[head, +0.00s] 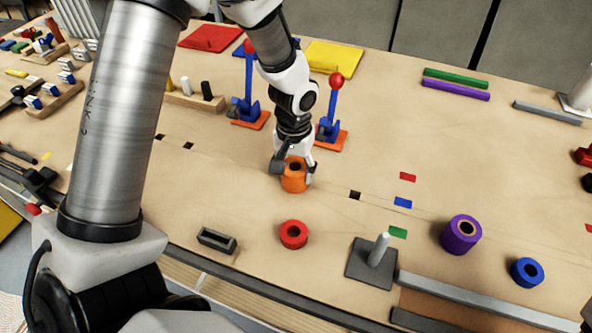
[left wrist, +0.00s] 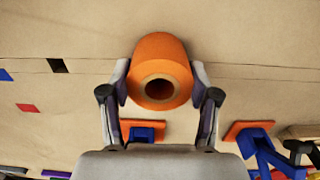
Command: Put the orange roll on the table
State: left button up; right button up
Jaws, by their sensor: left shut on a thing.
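The orange roll (head: 293,178) is a short hollow cylinder near the middle of the table (head: 350,230) in the head view. My left gripper (head: 294,172) comes down on it from above with a finger on each side, shut on it. In the left wrist view the orange roll (left wrist: 160,72) sits between the two fingertips of my left gripper (left wrist: 160,85), its hole facing the camera. The roll is upright, at or very close to the table top; I cannot tell whether it touches. My right gripper is not in view.
A red ring (head: 293,234), a grey peg stand (head: 373,262), a purple roll (head: 461,235) and a blue ring (head: 527,272) stand toward the front. Blue levers with red knobs (head: 336,80) stand just behind the gripper.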

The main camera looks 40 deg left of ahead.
pick_arm(q)
jog(key=o, duration=1.2)
jog(key=shift+s+r, duration=0.15)
jog(key=shift+s, duration=0.15)
jog(key=shift+w, duration=0.2)
jog(key=shift+w+r, duration=0.1)
jog(key=shift+r, duration=0.15)
notch_tip(320, 180, up, 12)
jog(key=shift+f+b, duration=0.25)
jog(key=shift+b, duration=0.5)
